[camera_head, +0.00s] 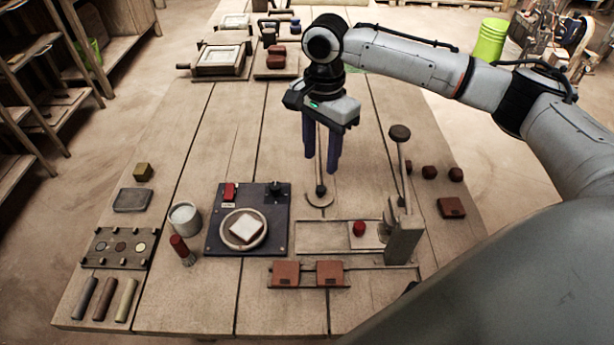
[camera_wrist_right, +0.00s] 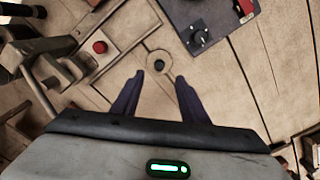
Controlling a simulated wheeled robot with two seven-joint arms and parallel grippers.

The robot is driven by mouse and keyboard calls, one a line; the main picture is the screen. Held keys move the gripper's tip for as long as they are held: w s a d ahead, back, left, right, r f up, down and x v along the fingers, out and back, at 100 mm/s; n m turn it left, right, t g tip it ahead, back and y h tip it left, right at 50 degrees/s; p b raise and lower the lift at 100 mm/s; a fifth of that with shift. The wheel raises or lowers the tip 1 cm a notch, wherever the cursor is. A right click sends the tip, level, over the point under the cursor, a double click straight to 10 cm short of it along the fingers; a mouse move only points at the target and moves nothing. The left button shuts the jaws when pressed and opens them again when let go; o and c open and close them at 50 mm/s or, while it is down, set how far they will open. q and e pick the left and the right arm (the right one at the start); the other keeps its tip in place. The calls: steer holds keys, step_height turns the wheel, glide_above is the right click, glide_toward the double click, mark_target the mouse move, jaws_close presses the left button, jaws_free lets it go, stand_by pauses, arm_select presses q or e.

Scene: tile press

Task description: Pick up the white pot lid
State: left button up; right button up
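A pale round disc with a dark knob (camera_head: 319,199), which looks like the white pot lid, lies flat on the wooden table. Its colour is close to the wood. It also shows in the right wrist view as a disc (camera_wrist_right: 149,62), just ahead of my fingertips and centred between them. A whitish open pot (camera_head: 185,217) stands on the table to the left of the dark board. My right gripper (camera_head: 321,164) is open and empty, pointing down above the lid, apart from it. My left gripper is not in view.
A lever press (camera_head: 403,238) with an upright handle stands right of the lid, its frame running in front. A dark board (camera_head: 273,236) carrying a white tile lies to the left. A red-handled brush (camera_head: 181,250) is beside it. Bare planks lie behind the lid.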

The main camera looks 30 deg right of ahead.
mark_target(320, 189)
step_height(320, 189, down, 4)
steer(key=shift+r, duration=0.1)
steer(key=shift+d+f+b, duration=0.1)
steer(key=shift+f+b, duration=0.35)
steer(key=shift+f, duration=2.75)
jaws_close()
